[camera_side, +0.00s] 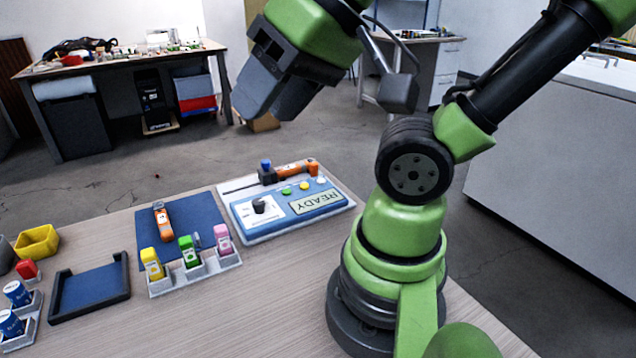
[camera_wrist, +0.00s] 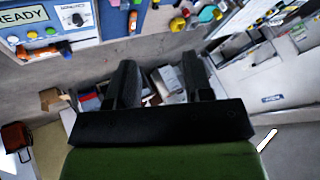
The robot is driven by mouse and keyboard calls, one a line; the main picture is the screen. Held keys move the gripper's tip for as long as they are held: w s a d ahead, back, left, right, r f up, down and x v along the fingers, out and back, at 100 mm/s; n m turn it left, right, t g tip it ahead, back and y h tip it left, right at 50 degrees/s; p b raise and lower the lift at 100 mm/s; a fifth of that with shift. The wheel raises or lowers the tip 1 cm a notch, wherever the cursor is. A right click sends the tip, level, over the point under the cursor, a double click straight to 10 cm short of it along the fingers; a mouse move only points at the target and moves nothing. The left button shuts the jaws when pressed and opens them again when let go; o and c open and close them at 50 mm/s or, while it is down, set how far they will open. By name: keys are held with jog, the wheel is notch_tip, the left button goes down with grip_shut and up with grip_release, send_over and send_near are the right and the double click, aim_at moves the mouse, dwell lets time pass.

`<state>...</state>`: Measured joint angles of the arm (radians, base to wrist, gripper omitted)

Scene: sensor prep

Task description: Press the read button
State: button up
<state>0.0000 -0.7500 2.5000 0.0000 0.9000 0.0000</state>
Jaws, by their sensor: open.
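The blue device (camera_side: 288,211) lies on the table with a READY display (camera_side: 315,202) and a dark knob (camera_side: 259,205). Its green button (camera_side: 286,190), yellow button (camera_side: 304,186) and pale button (camera_side: 321,181) form a row behind the display. I cannot read which is the read button. The device also shows at the upper left of the wrist view (camera_wrist: 72,35). My gripper (camera_side: 268,112) is high above the table, well clear of the device. In the wrist view its fingers (camera_wrist: 161,80) are apart with nothing between them.
An orange-handled tool (camera_side: 291,170) lies along the device's back edge. An orange meter (camera_side: 162,222) rests on a blue mat (camera_side: 193,217). A grey rack (camera_side: 194,274) holds yellow, green and pink pieces. An empty dark tray (camera_side: 92,290) is left.

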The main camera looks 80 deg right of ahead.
dwell(0.3)
grip_shut()
dwell(1.6)
